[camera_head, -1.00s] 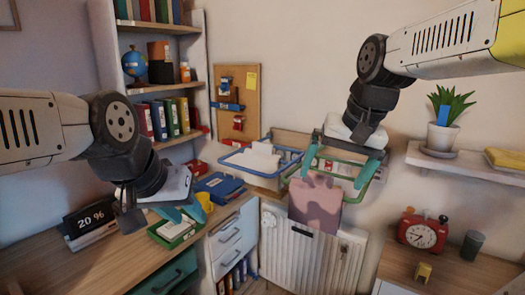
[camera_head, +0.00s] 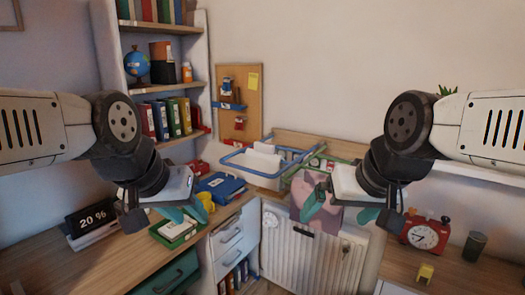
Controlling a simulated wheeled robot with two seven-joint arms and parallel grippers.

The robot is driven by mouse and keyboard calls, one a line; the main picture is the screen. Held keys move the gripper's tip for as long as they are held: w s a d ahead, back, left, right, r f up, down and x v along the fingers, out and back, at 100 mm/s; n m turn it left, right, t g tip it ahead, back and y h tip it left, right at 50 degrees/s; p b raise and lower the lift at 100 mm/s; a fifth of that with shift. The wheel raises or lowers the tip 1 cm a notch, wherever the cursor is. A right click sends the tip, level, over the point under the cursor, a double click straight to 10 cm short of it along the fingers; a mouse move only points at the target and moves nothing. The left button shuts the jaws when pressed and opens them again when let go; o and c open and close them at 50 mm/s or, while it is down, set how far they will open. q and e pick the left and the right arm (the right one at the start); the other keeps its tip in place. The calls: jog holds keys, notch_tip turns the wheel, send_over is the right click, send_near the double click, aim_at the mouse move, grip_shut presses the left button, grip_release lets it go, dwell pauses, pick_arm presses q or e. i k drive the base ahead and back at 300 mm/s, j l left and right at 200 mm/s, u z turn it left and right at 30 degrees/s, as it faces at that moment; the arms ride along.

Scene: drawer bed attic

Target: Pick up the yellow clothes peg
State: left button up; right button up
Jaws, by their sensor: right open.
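A small yellow object that looks like the yellow clothes peg (camera_head: 424,273) stands on the wooden desk (camera_head: 455,275) at the lower right, in front of the red clock. My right gripper (camera_head: 343,218) is open and empty, its teal fingers apart, up and to the left of the peg and clear of it. It is in front of the pink cloth or bag (camera_head: 303,193) and the radiator. My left gripper (camera_head: 187,213) is far to the left, over the green tray (camera_head: 177,232); its teal fingertips show, but their gap is unclear.
A red alarm clock (camera_head: 424,235) and a dark cup (camera_head: 474,246) stand behind the peg. A radiator (camera_head: 300,255), a blue wire basket (camera_head: 262,162) and a green basket are in the middle. A yellow cup (camera_head: 206,201) is at the left.

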aim_at(425, 271)
jog(key=z, duration=1.55)
jog(key=i+j+u, duration=0.15)
jog(key=i+u, duration=0.2)
jog(key=i, duration=0.2)
